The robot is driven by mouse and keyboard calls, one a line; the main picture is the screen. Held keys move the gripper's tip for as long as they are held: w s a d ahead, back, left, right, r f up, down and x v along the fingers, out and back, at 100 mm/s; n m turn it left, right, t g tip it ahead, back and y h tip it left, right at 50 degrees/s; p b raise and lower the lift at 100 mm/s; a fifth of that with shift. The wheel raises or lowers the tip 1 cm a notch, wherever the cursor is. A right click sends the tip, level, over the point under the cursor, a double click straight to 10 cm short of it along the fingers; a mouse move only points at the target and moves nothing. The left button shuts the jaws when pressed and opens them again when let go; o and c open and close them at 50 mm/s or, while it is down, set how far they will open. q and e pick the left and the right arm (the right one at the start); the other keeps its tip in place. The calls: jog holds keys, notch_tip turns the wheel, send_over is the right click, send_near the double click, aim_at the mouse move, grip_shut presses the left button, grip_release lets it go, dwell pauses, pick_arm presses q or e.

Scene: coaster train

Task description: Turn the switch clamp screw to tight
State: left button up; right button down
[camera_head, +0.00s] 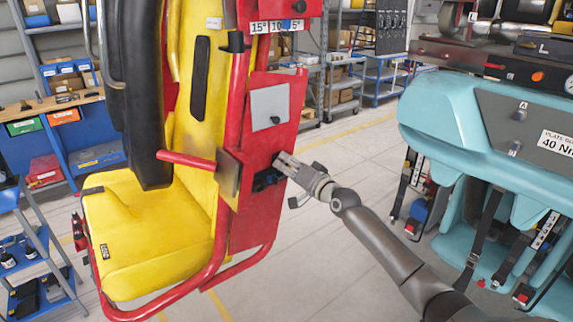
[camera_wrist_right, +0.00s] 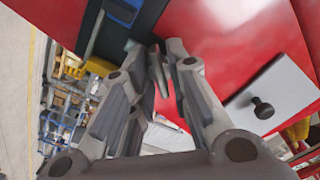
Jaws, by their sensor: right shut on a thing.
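My right gripper (camera_head: 281,160) reaches in from the right to the red side panel (camera_head: 259,135) of the seat. Its fingers are closed at the panel, beside a dark switch block (camera_head: 262,183) with a blue part. In the right wrist view the fingertips (camera_wrist_right: 158,58) meet close to the black switch body (camera_wrist_right: 122,28), which carries a blue lever-like strip. The clamp screw is mostly hidden between the fingertips, and its turn cannot be read. My left gripper is not in view.
A grey cover plate with a black knob (camera_wrist_right: 263,108) sits on the panel beside the fingers. The yellow seat (camera_head: 150,235) with red tubes stands left. A turquoise car (camera_head: 450,110) with hanging belts stands right. Open floor (camera_head: 350,165) lies between them.

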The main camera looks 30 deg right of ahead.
jog(key=m, duration=0.3)
jog(key=shift+f+m+p, duration=0.1)
jog(key=shift+m+p, duration=0.2)
jog(key=shift+m, duration=0.1)
jog(key=shift+m+p, duration=0.45)
jog(key=shift+m, duration=1.25)
jog(key=c, duration=1.3)
grip_release()
